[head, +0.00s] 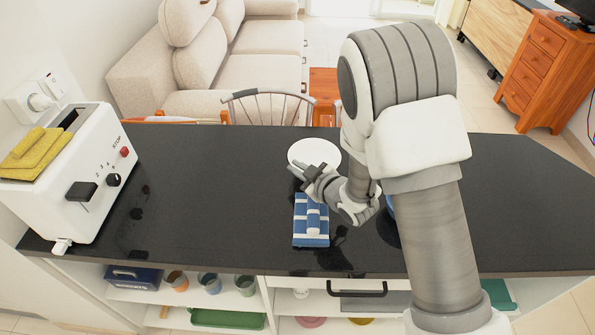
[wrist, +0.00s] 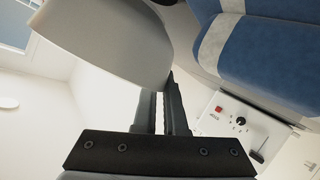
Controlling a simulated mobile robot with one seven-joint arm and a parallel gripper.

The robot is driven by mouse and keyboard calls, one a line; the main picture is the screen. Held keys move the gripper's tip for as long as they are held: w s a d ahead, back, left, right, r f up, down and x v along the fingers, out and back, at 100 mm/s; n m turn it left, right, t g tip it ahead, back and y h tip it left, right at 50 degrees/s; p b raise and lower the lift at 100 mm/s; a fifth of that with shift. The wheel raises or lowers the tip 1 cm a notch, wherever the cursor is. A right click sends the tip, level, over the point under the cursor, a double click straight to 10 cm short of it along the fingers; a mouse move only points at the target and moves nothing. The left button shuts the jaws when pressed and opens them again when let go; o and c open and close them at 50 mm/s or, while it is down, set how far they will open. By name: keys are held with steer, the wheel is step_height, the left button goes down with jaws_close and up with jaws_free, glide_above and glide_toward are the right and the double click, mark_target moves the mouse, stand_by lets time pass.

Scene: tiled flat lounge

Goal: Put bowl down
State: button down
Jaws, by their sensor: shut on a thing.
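My gripper (head: 299,173) is over the dark counter and shut on the white bowl (head: 314,152). In the wrist view the bowl's pale side (wrist: 105,42) fills the upper left, with its edge between the fingers (wrist: 168,105). In the head view the bowl shows as a white round shape near the counter's far edge, partly behind my gripper. I cannot tell whether its base touches the counter.
On the black counter (head: 220,190), a folded blue-and-white striped cloth (head: 311,220) lies just nearer than my gripper. A blue item (head: 390,207) is mostly hidden behind my arm. Counter space left of the cloth is clear.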

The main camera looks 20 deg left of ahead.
steer(key=shift+f, duration=0.65)
steer(key=c, duration=1.4)
jaws_free()
steer(key=shift+f, duration=0.1)
steer(key=shift+c, duration=0.2)
steer(key=o, duration=0.5)
steer(key=shift+c, duration=0.2)
steer(key=v, duration=1.2)
